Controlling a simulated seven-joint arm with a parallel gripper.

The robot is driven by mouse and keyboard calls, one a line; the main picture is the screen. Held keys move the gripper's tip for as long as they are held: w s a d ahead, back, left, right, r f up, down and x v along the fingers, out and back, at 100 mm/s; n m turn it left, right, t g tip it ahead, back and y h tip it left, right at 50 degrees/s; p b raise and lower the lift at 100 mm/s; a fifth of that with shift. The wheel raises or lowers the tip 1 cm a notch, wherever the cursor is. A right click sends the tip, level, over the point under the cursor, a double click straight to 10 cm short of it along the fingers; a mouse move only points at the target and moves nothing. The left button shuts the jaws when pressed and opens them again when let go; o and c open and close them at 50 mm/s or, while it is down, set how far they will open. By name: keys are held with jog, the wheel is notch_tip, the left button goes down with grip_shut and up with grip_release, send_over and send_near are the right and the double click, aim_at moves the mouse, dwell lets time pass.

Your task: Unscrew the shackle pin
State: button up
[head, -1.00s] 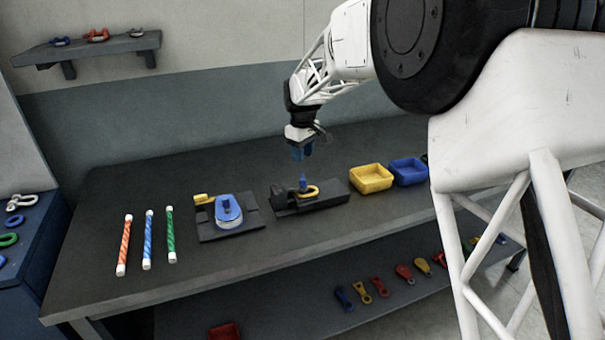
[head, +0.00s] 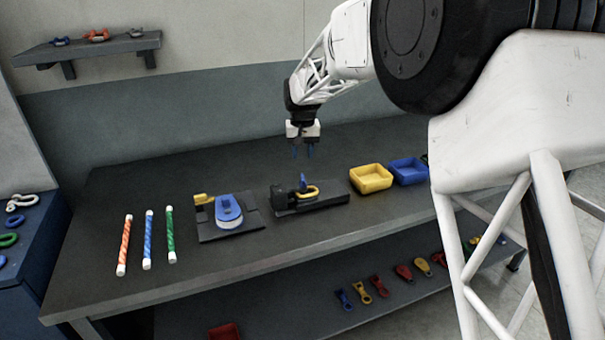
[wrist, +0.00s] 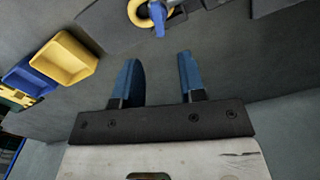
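A yellow shackle (head: 311,191) sits in a dark holder (head: 325,203) on the bench. Its blue pin (head: 302,183) stands up from it. In the wrist view the shackle (wrist: 136,14) and the blue pin (wrist: 158,17) show at the top, beyond my fingertips. My gripper (head: 304,152) hangs above the holder, pointing down. Its two blue fingers are spread apart with nothing between them (wrist: 158,62), and they do not touch the pin. How far the pin is threaded in cannot be told.
A yellow bin (head: 371,187) and a blue bin (head: 408,180) stand right of the holder. Several striped rods (head: 148,240) lie farther left. The bench between the rods and its front edge is clear.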

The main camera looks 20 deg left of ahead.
aim_at(302, 175)
jog(key=shift+f, duration=3.9)
jog(key=shift+c, duration=0.4)
grip_shut()
